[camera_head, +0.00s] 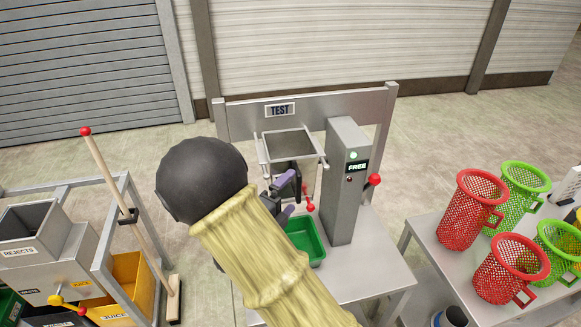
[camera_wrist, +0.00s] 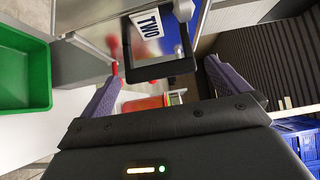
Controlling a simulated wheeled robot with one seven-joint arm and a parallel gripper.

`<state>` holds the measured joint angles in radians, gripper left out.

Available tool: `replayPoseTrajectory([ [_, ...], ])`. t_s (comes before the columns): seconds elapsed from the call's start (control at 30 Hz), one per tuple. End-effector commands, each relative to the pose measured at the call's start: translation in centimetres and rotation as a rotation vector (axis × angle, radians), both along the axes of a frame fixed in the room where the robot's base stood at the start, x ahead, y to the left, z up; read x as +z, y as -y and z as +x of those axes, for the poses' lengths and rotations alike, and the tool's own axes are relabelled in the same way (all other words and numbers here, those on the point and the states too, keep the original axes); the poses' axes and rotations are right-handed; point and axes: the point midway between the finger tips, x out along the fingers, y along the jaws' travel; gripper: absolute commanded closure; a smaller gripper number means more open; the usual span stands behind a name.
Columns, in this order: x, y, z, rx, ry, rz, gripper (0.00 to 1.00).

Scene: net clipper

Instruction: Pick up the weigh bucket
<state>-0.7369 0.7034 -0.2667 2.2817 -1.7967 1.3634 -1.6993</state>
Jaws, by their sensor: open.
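A green open tub (camera_head: 305,241) sits on the grey test bench below a metal hopper (camera_head: 288,145). No label marks either as the weigh bucket, so I cannot tell which it is. The tub also shows at the left edge of the wrist view (camera_wrist: 25,62), beside my gripper and apart from it. My gripper (camera_head: 298,194) is open, with purple-grey fingers, in front of the hopper and above the tub. My arm hides part of the bench and tub.
A grey column (camera_head: 347,185) with a FREE display and a red-knobbed lever (camera_head: 374,180) stands right of the hopper. Red and green mesh baskets (camera_head: 470,210) stand on a table at right. A REJECTS bin (camera_head: 25,220) and a red-tipped wooden pole (camera_head: 125,200) are at left.

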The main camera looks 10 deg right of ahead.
Motion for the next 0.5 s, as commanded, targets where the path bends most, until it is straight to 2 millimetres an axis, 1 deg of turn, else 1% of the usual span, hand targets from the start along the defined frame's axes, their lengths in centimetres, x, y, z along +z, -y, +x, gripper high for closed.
replayPoseTrajectory([
  [0.2, 0.1, 0.4, 0.4, -0.003, 0.0, 0.0, 0.0],
  [0.5, 0.0, 3.1, 3.4, -0.004, -0.001, 0.0, 0.0],
])
